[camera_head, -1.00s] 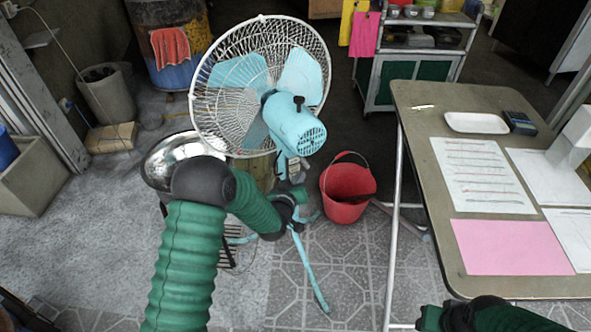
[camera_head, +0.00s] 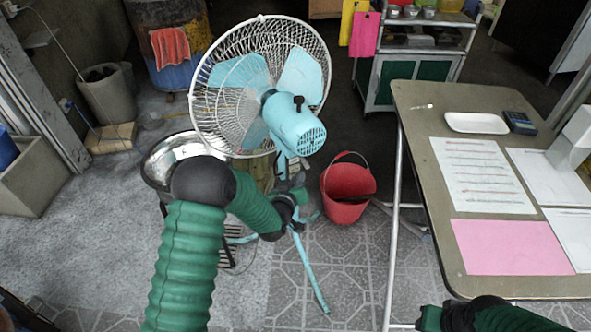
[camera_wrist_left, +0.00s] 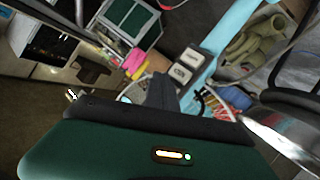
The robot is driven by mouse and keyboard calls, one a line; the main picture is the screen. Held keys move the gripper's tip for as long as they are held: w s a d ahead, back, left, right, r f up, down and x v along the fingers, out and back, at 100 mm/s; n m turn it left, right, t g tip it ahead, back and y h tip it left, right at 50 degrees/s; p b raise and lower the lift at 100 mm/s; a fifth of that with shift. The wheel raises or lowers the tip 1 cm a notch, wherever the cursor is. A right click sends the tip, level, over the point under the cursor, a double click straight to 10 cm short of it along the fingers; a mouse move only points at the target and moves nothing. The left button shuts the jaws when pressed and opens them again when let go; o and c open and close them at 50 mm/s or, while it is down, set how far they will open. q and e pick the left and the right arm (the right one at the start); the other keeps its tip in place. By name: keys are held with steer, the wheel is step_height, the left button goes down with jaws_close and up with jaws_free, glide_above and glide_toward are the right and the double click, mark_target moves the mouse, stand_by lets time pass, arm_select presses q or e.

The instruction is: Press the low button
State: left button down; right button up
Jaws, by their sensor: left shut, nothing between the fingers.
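A light-blue standing fan (camera_head: 293,126) with a white wire cage stands on the floor at centre. In the left wrist view its pale blue post (camera_wrist_left: 232,32) carries a control block with two pale buttons, an upper one (camera_wrist_left: 192,57) and a lower one (camera_wrist_left: 181,74). Their labels are too small to read, so I cannot tell which is low. My left gripper (camera_head: 298,186) is at the fan's post below the motor. In the left wrist view its dark fingers (camera_wrist_left: 165,82) are shut and empty, tips close beside the lower button. Contact is unclear.
A red bucket (camera_head: 347,208) stands right of the fan. A table (camera_head: 418,110) with papers and a white tray (camera_head: 476,123) fills the right side. A shiny metal bowl (camera_head: 165,160) is behind my left arm.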

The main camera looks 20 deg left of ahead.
arm_select(q)
steer(key=shift+w+a+r, duration=0.1)
steer(key=shift+w+a, duration=0.15)
steer(key=shift+a, duration=0.1)
steer(key=shift+w+a, duration=0.25)
steer(key=shift+w, duration=0.05)
stand_by(0.8)
stand_by(0.4)
steer(key=shift+s+d, duration=0.6)
steer(key=shift+d, duration=0.05)
steer(key=shift+s+d+p, duration=0.4)
steer(key=shift+s+d, duration=1.35)
steer(key=shift+s, duration=0.05)
steer(key=shift+r, duration=0.1)
